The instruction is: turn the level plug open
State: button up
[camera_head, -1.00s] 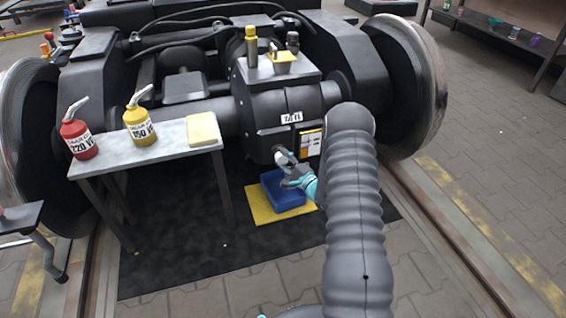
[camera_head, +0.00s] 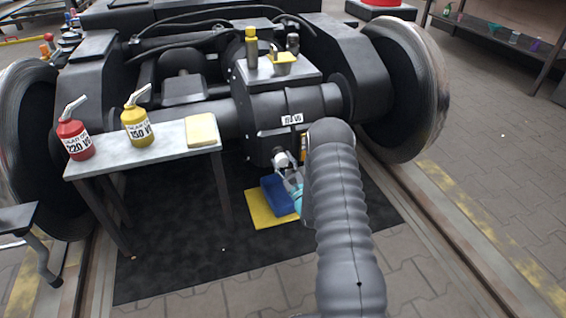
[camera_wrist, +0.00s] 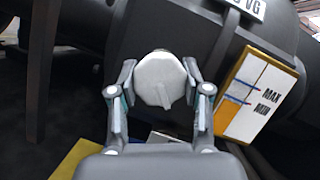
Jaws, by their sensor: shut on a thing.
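The level plug (camera_wrist: 160,80) is a pale round cap with a raised rib, on the dark gearbox housing (camera_wrist: 185,35). In the wrist view it sits between the two fingers of my gripper (camera_wrist: 160,97), which is shut on it from both sides. In the head view my gripper (camera_head: 289,172) reaches the lower front of the gearbox, and my arm covers part of that area. The plug is small there (camera_head: 281,159). A sign with MAX and MIN marks (camera_wrist: 259,97) is right of the plug.
A blue tray (camera_head: 277,195) stands on a yellow mat (camera_head: 262,212) below the gearbox. A bogie wheel (camera_head: 425,90) stands at right.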

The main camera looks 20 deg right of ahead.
jog(key=shift+m+h, duration=0.4)
jog(key=shift+m, duration=0.4)
jog(key=o, duration=1.2)
jog(key=shift+c, duration=0.2)
jog(key=shift+s, duration=0.1)
jog(key=a+v, duration=0.1)
jog(key=v, duration=0.6)
jog(key=shift+d+f, duration=0.25)
jog(key=shift+d, duration=0.25)
jog(key=shift+s, duration=0.1)
